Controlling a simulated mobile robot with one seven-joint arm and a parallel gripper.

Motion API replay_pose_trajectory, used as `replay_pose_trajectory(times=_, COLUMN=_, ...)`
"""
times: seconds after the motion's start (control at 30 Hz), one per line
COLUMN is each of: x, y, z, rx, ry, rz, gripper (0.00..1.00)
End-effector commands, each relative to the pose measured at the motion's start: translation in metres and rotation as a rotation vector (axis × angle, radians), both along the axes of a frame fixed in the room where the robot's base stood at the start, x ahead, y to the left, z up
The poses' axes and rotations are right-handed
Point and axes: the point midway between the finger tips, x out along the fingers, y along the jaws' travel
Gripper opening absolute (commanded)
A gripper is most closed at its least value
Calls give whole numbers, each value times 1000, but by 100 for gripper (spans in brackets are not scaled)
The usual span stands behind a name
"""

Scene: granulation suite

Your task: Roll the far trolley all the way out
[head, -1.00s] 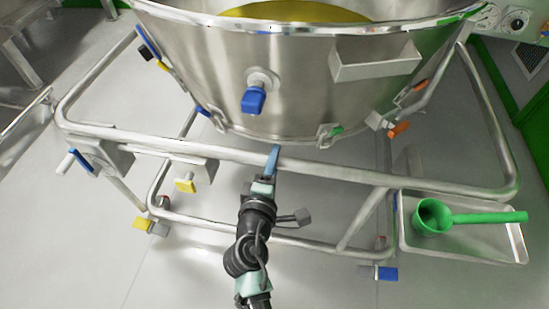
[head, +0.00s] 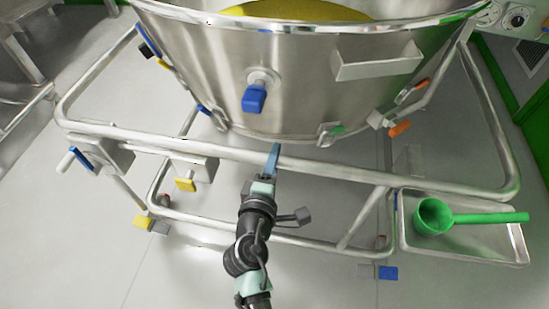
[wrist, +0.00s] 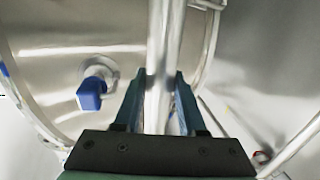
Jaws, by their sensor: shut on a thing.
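The trolley is a tubular steel frame carrying a big steel bowl (head: 310,85) with yellow material inside. Its near top rail (head: 380,176) runs across the head view. My gripper (head: 273,152) reaches up from the bottom of the head view and is shut on this rail, left of its middle. In the wrist view the rail (wrist: 165,45) runs between the two fingers of my gripper (wrist: 160,85). A blue-handled valve (head: 254,97) on the bowl shows above the gripper; it is also in the wrist view (wrist: 90,93). The trolley's wheels are mostly hidden.
A side tray (head: 480,245) with a green scoop (head: 434,215) hangs at the trolley's right. Blue (head: 388,272) and yellow (head: 142,222) pedals sit low on the frame. A steel table (head: 22,110) stands at far left. Floor in front is clear.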

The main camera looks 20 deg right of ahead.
Motion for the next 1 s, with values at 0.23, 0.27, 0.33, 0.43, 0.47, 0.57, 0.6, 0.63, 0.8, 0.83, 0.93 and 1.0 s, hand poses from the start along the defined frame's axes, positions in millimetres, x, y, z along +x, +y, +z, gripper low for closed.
replay_pose_trajectory(times=0.23, x=-1, y=8, z=-12, rx=11, ry=19, rz=17, gripper=56)
replay_pose_trajectory(times=0.27, x=0, y=8, z=-12, rx=10, ry=19, rz=16, gripper=61)
replay_pose_trajectory(times=0.33, x=0, y=7, z=-11, rx=9, ry=17, rz=14, gripper=69)
replay_pose_trajectory(times=0.43, x=0, y=5, z=-9, rx=8, ry=15, rz=11, gripper=69)
replay_pose_trajectory(times=0.47, x=0, y=5, z=-9, rx=7, ry=14, rz=11, gripper=69)
replay_pose_trajectory(times=0.57, x=0, y=4, z=-7, rx=6, ry=12, rz=8, gripper=69)
replay_pose_trajectory(times=0.6, x=0, y=4, z=-7, rx=6, ry=12, rz=7, gripper=69)
replay_pose_trajectory(times=0.63, x=0, y=3, z=-7, rx=5, ry=11, rz=7, gripper=69)
replay_pose_trajectory(times=0.8, x=-8, y=9, z=-3, rx=4, ry=11, rz=8, gripper=69)
replay_pose_trajectory(times=0.83, x=-12, y=11, z=-3, rx=4, ry=12, rz=8, gripper=69)
replay_pose_trajectory(times=0.93, x=-26, y=21, z=1, rx=6, ry=12, rz=8, gripper=69)
replay_pose_trajectory(times=1.0, x=-38, y=30, z=3, rx=5, ry=12, rz=11, gripper=69)
